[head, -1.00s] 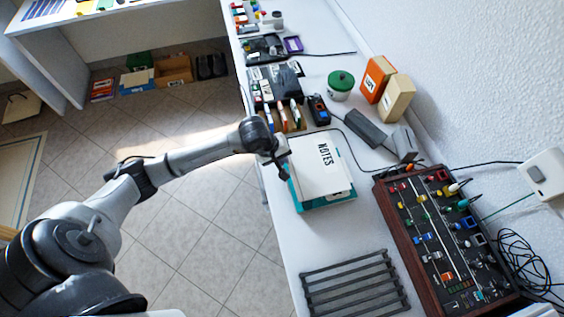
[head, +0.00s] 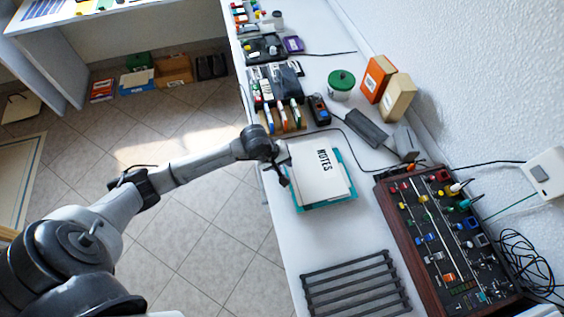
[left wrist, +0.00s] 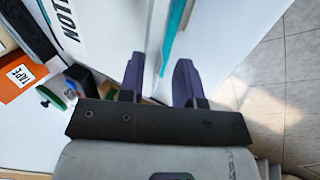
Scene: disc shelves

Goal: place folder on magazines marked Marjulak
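A white folder marked NOTES (head: 316,178) lies over a teal item (head: 325,205) on the white desk in the head view. Teal shows along its right and lower edges. My left gripper (head: 285,167) is at the folder's left edge. In the left wrist view, the two dark purple fingers (left wrist: 158,80) stand either side of the white folder's edge and seem closed on it. The folder's lettered face (left wrist: 100,35) is at left and a teal strip (left wrist: 174,32) at right. I cannot read the name Marjulak anywhere. My right gripper is not in view.
A dark slatted rack (head: 355,284) lies nearer on the desk (head: 285,235). A wood-framed control panel (head: 445,235) stands at right. Beyond the folder are a pen holder (head: 283,118), a green-lidded pot (head: 340,84) and several boxes. Tiled floor is left of the desk.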

